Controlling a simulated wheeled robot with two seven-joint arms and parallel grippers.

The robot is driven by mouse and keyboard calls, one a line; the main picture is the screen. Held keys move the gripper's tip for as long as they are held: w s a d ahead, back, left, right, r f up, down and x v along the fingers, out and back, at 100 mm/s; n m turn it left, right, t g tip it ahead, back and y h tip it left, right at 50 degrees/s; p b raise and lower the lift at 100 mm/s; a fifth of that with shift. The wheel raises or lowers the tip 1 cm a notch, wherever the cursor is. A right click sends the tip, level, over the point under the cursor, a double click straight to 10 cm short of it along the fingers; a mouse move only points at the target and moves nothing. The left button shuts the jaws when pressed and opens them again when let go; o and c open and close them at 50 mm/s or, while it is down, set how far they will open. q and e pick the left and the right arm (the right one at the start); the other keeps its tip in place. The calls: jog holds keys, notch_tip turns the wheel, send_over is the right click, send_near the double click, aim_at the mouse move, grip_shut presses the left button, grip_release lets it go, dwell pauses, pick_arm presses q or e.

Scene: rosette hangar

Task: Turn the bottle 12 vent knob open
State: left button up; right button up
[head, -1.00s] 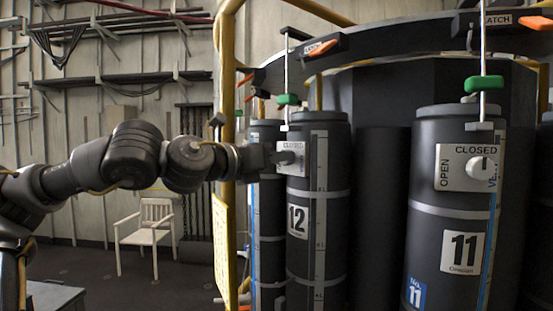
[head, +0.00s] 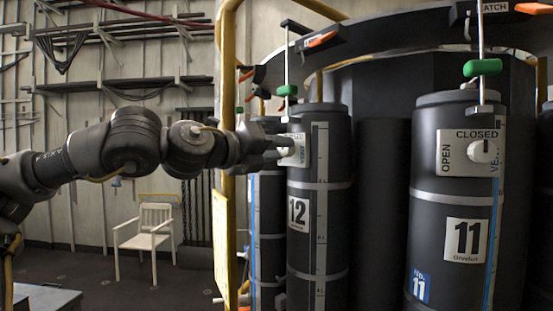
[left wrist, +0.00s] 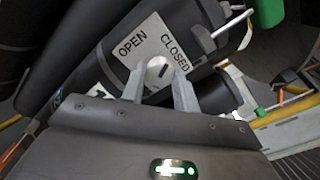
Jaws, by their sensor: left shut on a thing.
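Bottle 12 (head: 305,255) is a dark upright cylinder with a white "12" label. Its white vent plate (head: 299,158) is near the top, partly hidden by my left gripper (head: 284,148) in the head view. In the left wrist view the plate (left wrist: 150,35) reads OPEN and CLOSED. The round white vent knob (left wrist: 154,76) sits between the two fingers of my left gripper (left wrist: 158,80), which is shut on it. The dark mark on the knob points up and right, toward the CLOSED word. My right gripper is in neither view.
Bottle 11 (head: 450,220), with its own vent knob (head: 484,150), stands to the right. A yellow post (head: 228,180) stands just left of bottle 12, close by my left arm. Green-handled rods (head: 287,90) hang above the bottles. A white chair (head: 148,238) stands behind.

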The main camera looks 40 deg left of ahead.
pick_arm(q)
jog(key=n+b, duration=0.3)
jog(key=n, duration=0.3)
jog(key=shift+f, duration=0.2)
jog(key=n+b, duration=0.1)
jog(key=n, duration=0.2)
jog(key=shift+n+b, duration=0.3)
jog(key=shift+n, duration=0.1)
jog(key=shift+r+n+b, duration=0.1)
jog(key=shift+n+b, duration=0.35)
jog(key=shift+n, duration=0.95)
jog(key=o, duration=1)
jog(key=shift+w, duration=0.1)
